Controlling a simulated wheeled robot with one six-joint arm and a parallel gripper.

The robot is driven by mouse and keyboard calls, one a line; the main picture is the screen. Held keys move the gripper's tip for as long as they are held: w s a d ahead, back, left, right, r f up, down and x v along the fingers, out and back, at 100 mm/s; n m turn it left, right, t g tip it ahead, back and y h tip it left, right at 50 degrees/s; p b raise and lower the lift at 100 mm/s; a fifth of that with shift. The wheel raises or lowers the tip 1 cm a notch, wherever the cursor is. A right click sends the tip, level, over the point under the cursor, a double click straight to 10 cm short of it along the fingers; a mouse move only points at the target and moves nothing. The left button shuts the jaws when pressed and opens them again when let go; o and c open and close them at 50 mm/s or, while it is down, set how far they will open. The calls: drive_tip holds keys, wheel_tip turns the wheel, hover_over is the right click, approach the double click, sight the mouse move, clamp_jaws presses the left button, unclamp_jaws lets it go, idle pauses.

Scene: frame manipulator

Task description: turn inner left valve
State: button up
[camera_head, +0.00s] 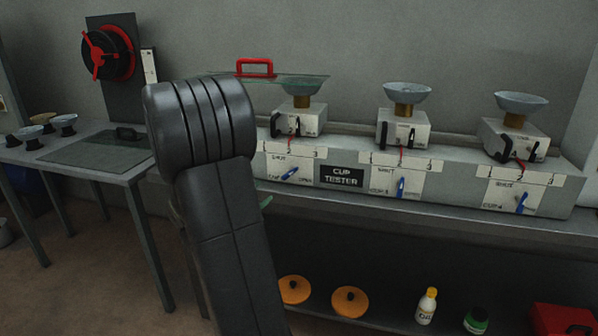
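The grey cup tester bench (440,205) runs along the wall and carries a row of blue valve handles. The blue handle just left of the "CUP TESTER" sign (342,176) is the inner left valve (289,174). It lies tilted, its upper end to the right, on a white label marked "SHUT" at the top. The two blue handles to the right, an inner right one (401,188) and an outer right one (522,202), stand nearer upright. My dark arm link covers the left part of the bench, so any outer left valve there is hidden. My gripper is not visible.
Grey scales with bowls (407,94) stand on the bench. A side table (95,153) with small cups is at left. Orange discs (350,302) and an oil bottle (427,306) are on the lower shelf.

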sight(287, 176)
drive_tip(key=shift+m+h, duration=0.5)
drive_tip(key=shift+h, duration=0.1)
drive_tip(key=x, duration=1.3)
drive_tip(key=shift+d+f, duration=0.15)
drive_tip(key=shift+d, duration=0.25)
clamp_jaws()
